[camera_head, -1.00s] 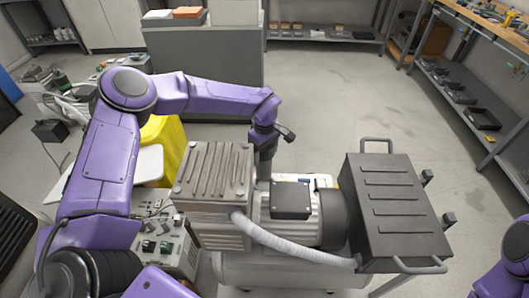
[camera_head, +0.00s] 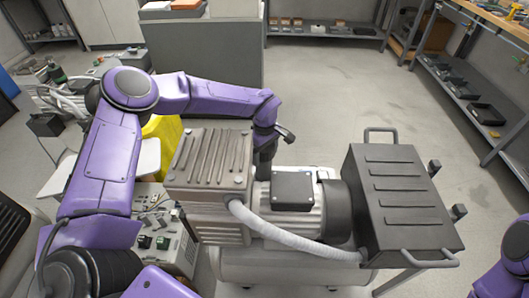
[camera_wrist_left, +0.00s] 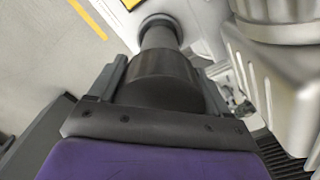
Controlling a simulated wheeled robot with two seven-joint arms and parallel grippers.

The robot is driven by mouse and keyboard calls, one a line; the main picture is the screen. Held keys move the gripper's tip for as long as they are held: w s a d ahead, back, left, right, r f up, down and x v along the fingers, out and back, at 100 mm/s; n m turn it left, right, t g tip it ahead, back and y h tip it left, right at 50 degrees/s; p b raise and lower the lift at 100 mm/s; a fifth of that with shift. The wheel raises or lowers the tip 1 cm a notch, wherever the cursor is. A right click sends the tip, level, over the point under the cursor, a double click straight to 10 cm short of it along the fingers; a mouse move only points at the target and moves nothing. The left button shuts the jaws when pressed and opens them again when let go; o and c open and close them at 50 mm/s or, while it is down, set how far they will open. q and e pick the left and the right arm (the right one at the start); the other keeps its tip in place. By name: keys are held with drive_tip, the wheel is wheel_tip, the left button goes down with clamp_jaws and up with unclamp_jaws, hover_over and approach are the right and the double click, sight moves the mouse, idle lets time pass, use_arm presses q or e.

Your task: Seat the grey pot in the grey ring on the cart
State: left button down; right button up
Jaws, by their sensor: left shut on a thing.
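My left gripper (camera_head: 266,150) reaches down behind the compressor in the head view, and its fingertips are hidden there. In the left wrist view its jaws (camera_wrist_left: 165,85) are shut on the grey pot (camera_wrist_left: 160,75), a dark cylinder with a narrower lighter part beyond it. A round grey rim (camera_wrist_left: 160,20) shows at the far end of the pot, above or on a white surface. I cannot tell whether this rim is the grey ring or part of the pot, nor whether they touch. My right gripper is out of view.
The compressor, with its ribbed block (camera_head: 212,160), motor (camera_head: 292,190) and pale hose (camera_head: 280,238), stands close in front of my left gripper. A black ribbed box (camera_head: 395,200) with handles is to the right. Open floor (camera_head: 340,90) lies behind.

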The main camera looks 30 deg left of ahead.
use_arm(q)
drive_tip(key=shift+d, duration=0.2)
drive_tip(key=shift+r+p, duration=0.1)
drive_tip(key=shift+p, duration=0.4)
drive_tip(key=shift+f+b, duration=0.4)
drive_tip(key=shift+f, duration=0.25)
idle(0.5)
drive_tip(key=shift+c, duration=1.1)
unclamp_jaws()
drive_tip(key=shift+r, duration=0.1)
wheel_tip(320, 180, up, 11)
drive_tip(key=p, duration=0.9)
drive_tip(key=shift+p, duration=0.4)
